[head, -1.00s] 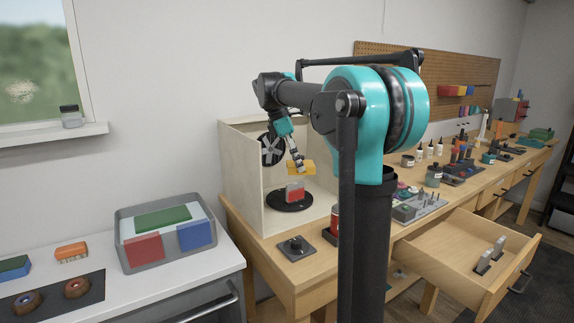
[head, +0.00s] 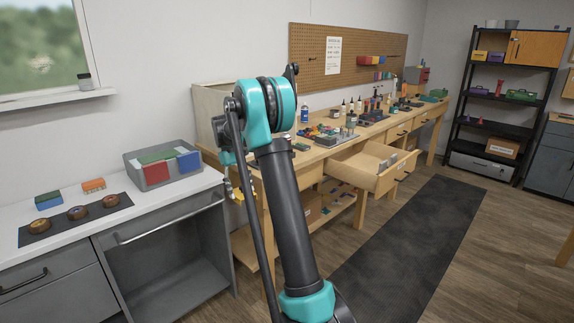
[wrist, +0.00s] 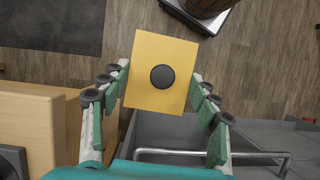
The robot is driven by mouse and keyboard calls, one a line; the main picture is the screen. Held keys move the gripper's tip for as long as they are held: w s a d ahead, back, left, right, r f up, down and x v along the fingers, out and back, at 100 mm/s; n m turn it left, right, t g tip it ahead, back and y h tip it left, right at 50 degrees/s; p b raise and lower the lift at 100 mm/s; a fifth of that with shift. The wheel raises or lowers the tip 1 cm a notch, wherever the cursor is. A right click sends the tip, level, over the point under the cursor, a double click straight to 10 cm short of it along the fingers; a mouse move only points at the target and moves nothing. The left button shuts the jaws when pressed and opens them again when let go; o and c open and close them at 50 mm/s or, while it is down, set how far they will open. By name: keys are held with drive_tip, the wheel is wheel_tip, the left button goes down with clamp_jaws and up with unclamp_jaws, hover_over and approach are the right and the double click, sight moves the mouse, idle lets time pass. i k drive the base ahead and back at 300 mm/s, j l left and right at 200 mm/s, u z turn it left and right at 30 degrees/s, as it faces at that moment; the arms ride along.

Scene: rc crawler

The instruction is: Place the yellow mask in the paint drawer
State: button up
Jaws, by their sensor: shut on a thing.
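The yellow mask is a flat yellow rectangle (wrist: 178,55) with a round black knob in its middle. My gripper (wrist: 160,80) is shut on it, with one finger at each side edge in the wrist view. In the head view my gripper is mostly hidden behind my arm, and only a sliver of yellow (head: 238,194) shows beside it. An open wooden drawer (head: 397,179) sticks out from the workbench, right of my arm and away from the gripper. It holds upright grey pieces (head: 387,162). I cannot read any label on it.
The wooden workbench (head: 300,163) runs along the wall, its top crowded with bottles and tools. A grey tray (head: 155,175) stands on the white counter at left. A dark floor mat (head: 415,235) and clear floor lie in front of the drawer.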

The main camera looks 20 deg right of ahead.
sight(365, 166)
drive_tip(key=z, duration=1.25)
drive_tip(key=i+l+z, duration=0.3)
drive_tip(key=i, duration=0.25)
drive_tip(key=i+z, duration=0.25)
drive_tip(key=i, duration=0.3)
drive_tip(key=i+u, duration=0.25)
drive_tip(key=i, duration=0.35)
drive_tip(key=i+l+u, duration=0.25)
drive_tip(key=i, duration=0.35)
drive_tip(key=u, duration=0.55)
